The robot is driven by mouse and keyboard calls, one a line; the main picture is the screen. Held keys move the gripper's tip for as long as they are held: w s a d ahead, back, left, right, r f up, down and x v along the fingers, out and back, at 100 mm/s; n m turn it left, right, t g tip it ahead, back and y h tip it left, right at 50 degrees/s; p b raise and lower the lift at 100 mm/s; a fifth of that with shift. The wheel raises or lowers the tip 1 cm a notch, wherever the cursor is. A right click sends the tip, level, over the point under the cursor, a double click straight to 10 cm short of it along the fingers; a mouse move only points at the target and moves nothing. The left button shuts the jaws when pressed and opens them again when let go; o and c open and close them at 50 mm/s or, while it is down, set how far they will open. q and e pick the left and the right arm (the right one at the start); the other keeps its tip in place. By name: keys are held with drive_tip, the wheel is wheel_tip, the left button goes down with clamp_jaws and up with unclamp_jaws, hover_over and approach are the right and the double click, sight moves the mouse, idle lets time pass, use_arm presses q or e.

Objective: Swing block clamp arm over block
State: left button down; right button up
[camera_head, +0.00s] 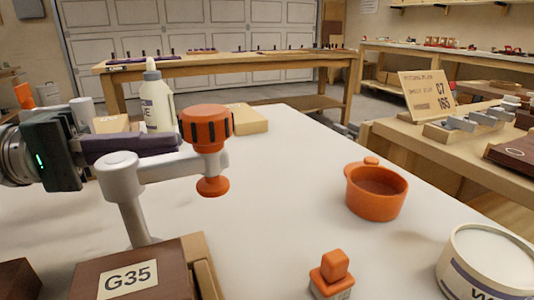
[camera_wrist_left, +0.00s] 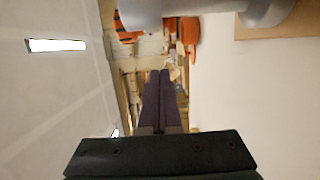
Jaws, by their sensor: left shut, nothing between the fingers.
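The block clamp has a grey post (camera_head: 133,212) and a grey arm (camera_head: 165,166) with an orange knob (camera_head: 206,127) and an orange foot (camera_head: 212,186) at its right end. The foot hangs over bare table, apart from the block. The brown block (camera_head: 92,276) labelled G35 lies at the lower left, in front of the post. My left gripper (camera_head: 178,141) is shut and empty, its purple fingers just behind or beside the clamp arm; contact cannot be told. The shut fingers also show in the left wrist view (camera_wrist_left: 158,75), with a grey clamp part above them.
A glue bottle (camera_head: 158,101) and a cardboard box (camera_head: 246,119) stand behind the clamp. An orange pot (camera_head: 376,192), a small orange-topped object (camera_head: 332,275) and a white tin (camera_head: 490,262) stand to the right. The table middle is clear.

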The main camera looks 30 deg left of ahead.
sight(156, 162)
use_arm(q)
drive_tip(key=s+d, duration=0.1)
drive_tip(key=d+p, duration=0.1)
drive_tip(key=shift+s+d+p, duration=0.3)
drive_tip(key=shift+s, duration=0.05)
drive_tip(key=shift+s+d, duration=0.35)
drive_tip(key=shift+d, duration=0.1)
use_arm(e)
drive_tip(key=shift+d+r, duration=0.1)
drive_tip(key=shift+r, duration=0.75)
drive_tip(key=shift+r, duration=0.1)
